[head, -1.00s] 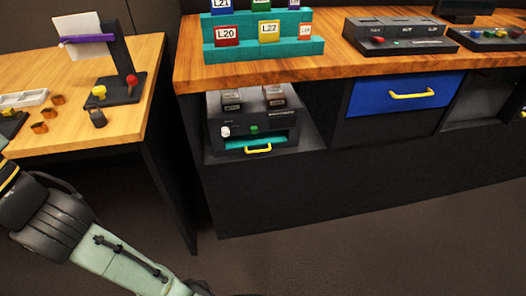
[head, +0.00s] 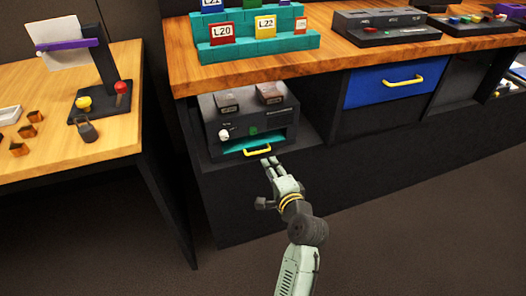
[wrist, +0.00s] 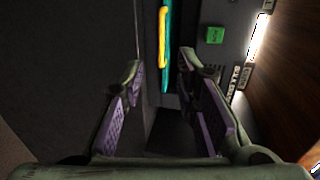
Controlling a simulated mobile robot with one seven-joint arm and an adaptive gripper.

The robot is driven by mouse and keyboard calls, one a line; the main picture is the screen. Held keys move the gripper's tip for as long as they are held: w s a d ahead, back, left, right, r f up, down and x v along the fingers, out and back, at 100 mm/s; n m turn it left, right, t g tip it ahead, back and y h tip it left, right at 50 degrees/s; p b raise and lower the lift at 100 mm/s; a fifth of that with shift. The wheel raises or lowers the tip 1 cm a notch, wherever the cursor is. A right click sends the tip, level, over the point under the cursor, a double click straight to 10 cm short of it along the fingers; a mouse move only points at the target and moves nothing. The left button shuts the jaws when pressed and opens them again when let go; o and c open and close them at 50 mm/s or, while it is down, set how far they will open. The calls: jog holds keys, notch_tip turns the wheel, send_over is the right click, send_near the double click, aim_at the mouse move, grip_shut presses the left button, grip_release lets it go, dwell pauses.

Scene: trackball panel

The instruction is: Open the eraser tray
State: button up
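A black device (head: 225,120) sits in the open shelf under the wooden counter. A teal tray front (head: 238,146) with a yellow handle (head: 257,151) is low on its face; I take it as the eraser tray, though no label is readable. The tray looks flush or nearly so. My gripper (head: 271,162) is just below and right of the handle, pointing at it. In the wrist view my gripper (wrist: 159,72) is open and empty, with purple-padded fingers apart. The handle (wrist: 162,38) shows ahead of the fingertips, nearer the right finger, and no contact is visible.
A green button (wrist: 214,35) is right of the tray in the wrist view. A blue drawer (head: 395,83) with a yellow handle is to the right. A wooden table (head: 65,145) stands at left. The shelf's dark lower front (head: 380,175) lies beneath. Floor is clear in front.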

aim_at(260, 152)
jog(key=p+x, duration=0.1)
jog(key=x, duration=0.9)
jog(key=shift+w+a, duration=0.15)
jog(key=shift+w, duration=0.1)
jog(key=shift+c, duration=0.5)
jog(key=c, duration=0.5)
grip_shut()
jog(key=shift+f, duration=0.15)
